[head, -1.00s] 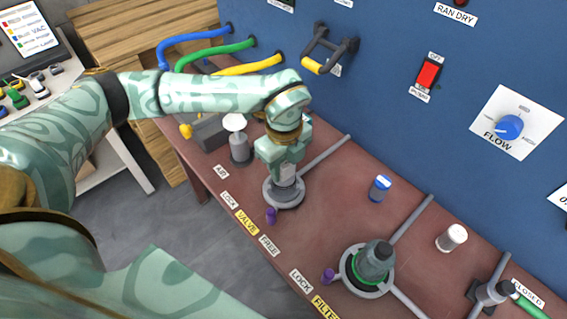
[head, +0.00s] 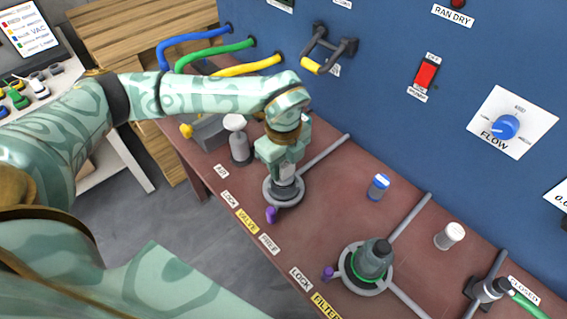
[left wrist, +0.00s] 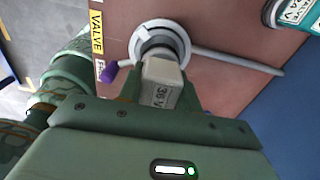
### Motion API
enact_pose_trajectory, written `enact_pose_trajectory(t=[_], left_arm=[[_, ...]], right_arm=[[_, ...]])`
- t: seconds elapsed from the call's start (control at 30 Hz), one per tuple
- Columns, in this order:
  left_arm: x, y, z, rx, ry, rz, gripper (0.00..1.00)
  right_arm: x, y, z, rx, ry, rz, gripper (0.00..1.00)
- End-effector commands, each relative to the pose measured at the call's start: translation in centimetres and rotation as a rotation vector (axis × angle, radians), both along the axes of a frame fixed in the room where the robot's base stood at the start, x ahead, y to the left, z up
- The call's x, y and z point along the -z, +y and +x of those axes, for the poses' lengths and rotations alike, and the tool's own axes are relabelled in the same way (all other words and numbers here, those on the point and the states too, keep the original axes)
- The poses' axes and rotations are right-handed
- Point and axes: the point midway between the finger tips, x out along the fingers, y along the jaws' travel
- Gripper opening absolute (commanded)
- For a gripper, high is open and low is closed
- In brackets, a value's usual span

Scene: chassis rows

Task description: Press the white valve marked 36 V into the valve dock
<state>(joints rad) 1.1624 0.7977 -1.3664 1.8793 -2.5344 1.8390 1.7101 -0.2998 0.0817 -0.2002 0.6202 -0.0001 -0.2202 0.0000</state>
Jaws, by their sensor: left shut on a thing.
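In the left wrist view, the white valve marked 36 V (left wrist: 160,82) is a pale block between the fingers of my left gripper (left wrist: 160,95). My left gripper, also in the head view (head: 284,170), is shut on it and points down over the valve dock. The valve dock is a grey ring (head: 270,192) with a purple-tipped lever (head: 271,214), beside the yellow VALVE label (head: 246,222). The valve's lower end is at the ring's centre; how deep it sits I cannot tell. In the head view my gripper hides most of the valve. My right gripper is not in view.
The filter dock (head: 366,268) holds a grey part to the right. A blue-and-white cylinder (head: 378,187) and a white-topped one (head: 450,235) stand on the brown bench (head: 325,225). The blue panel (head: 390,80) rises behind.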

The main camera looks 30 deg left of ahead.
Motion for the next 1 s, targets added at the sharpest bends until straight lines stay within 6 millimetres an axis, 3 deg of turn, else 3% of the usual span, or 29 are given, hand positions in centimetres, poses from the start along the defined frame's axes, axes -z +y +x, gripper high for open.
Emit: enact_pose_trajectory(t=[1.0], left_arm=[[2.8,0.0,0.0,0.000,0.000,-0.001,0.02]], right_arm=[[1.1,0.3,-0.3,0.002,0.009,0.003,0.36]])
